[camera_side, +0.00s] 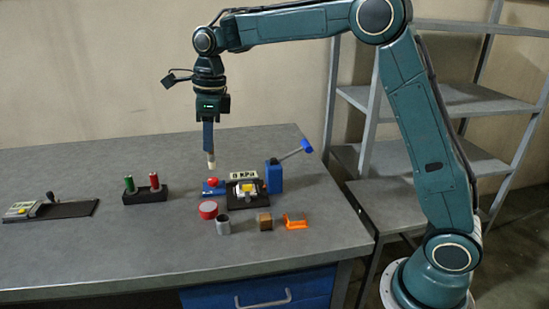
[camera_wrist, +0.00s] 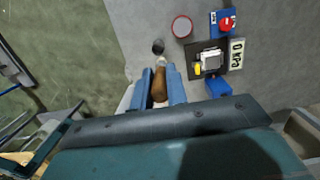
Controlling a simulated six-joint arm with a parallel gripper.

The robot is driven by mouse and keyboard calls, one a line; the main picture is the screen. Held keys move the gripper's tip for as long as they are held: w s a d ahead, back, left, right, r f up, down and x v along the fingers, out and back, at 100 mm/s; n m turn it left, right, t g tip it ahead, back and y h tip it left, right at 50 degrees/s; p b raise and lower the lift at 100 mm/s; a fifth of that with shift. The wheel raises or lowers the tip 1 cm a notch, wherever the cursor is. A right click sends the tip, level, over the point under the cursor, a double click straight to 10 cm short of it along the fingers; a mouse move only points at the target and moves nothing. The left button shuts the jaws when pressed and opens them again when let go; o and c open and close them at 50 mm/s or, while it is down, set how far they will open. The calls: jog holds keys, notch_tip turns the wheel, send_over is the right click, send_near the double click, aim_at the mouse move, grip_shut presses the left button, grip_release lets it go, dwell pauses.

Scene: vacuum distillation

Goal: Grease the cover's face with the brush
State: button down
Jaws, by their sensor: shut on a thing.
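My gripper (camera_side: 208,148) points straight down above the table and is shut on a brush. The brush's pale tip (camera_side: 211,163) shows below the fingers in the side view. In the wrist view, its brown handle (camera_wrist: 160,86) lies between the blue fingers (camera_wrist: 161,74), with the whitish bristles ahead. What seems to be the cover is a round grey disc with a red rim (camera_side: 208,209), lying on the table nearer the side camera than the brush; it also shows in the wrist view (camera_wrist: 182,27). The bristles are apart from it. I cannot tell whether its face carries grease.
A small grey cup (camera_side: 223,226) stands beside the disc. A two-cylinder rack (camera_side: 147,196) stands left.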

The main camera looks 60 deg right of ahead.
jog(key=w+d+f, duration=0.2)
jog(key=w+f, duration=0.4)
jog(key=f, duration=0.3)
jog(key=shift+w, duration=0.2)
jog(key=shift+f, duration=0.1)
jog(key=shift+f, duration=2.85)
jog(key=shift+f, duration=0.65)
dwell(0.5)
jog(key=shift+r, duration=0.15)
notch_tip(320, 180, up, 7)
dwell(1.1)
jog(key=shift+d, duration=0.1)
dwell(0.5)
